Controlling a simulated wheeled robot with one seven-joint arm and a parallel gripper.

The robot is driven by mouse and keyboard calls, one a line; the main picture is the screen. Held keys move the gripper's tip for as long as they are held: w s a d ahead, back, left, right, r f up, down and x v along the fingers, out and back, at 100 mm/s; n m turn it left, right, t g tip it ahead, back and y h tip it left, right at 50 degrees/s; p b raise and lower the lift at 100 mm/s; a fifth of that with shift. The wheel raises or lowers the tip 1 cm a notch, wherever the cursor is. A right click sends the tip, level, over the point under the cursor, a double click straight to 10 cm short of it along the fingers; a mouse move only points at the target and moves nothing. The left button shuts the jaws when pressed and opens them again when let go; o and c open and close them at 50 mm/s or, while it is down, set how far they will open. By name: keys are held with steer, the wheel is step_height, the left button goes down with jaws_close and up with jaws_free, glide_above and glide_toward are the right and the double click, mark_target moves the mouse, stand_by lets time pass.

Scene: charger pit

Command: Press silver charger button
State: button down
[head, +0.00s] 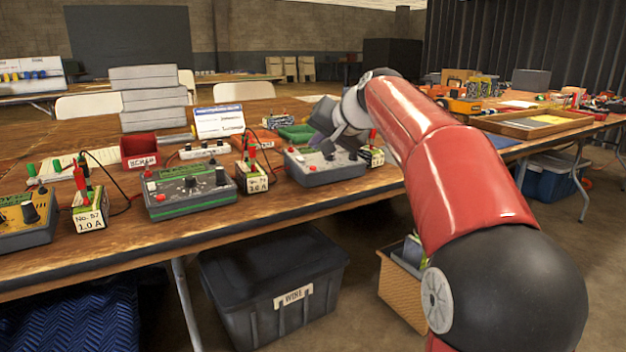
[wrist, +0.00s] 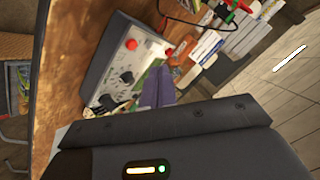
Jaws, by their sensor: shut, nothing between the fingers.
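The silver charger (head: 322,170) is a grey box with a light panel, dark knobs and red buttons, on the workbench in the head view. It also shows in the wrist view (wrist: 112,58), turned on its side, with one red button (wrist: 131,44) clear and another red spot at its far corner. My gripper (head: 322,140) is over the back of the charger's panel, shut and empty. In the wrist view its purplish fingers (wrist: 158,88) overlap the panel's edge. I cannot tell whether the fingertips touch the panel. My gripper hides part of the panel.
A green-trimmed charger (head: 187,193) and a yellow charger (head: 22,222) stand to the left. Small batteries (head: 252,180) with leads stand between chargers. A black bin (head: 274,285) is under the table.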

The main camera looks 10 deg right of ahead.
mark_target(307, 165)
steer(key=shift+w+a+f+b, duration=0.15)
steer(key=shift+f+b, duration=0.15)
steer(key=shift+f, duration=0.45)
steer(key=shift+w+d+f+b, duration=0.1)
steer(key=shift+f+b, duration=0.15)
steer(key=shift+f, duration=0.45)
steer(key=shift+f, duration=0.1)
stand_by(0.8)
steer(key=shift+f, duration=0.3)
steer(key=shift+w+a+f+b, duration=0.1)
steer(key=shift+w+f+b, duration=0.05)
steer(key=shift+f+b, duration=0.35)
stand_by(0.7)
steer(key=shift+r, duration=0.1)
steer(key=shift+r+p, duration=0.6)
steer(key=shift+r, duration=0.2)
steer(key=r+p, duration=0.2)
steer(key=s+r+p, duration=0.1)
steer(key=r+p, duration=0.1)
steer(key=r, duration=0.1)
steer(key=shift+s+d, duration=0.1)
steer(key=shift+d, duration=0.1)
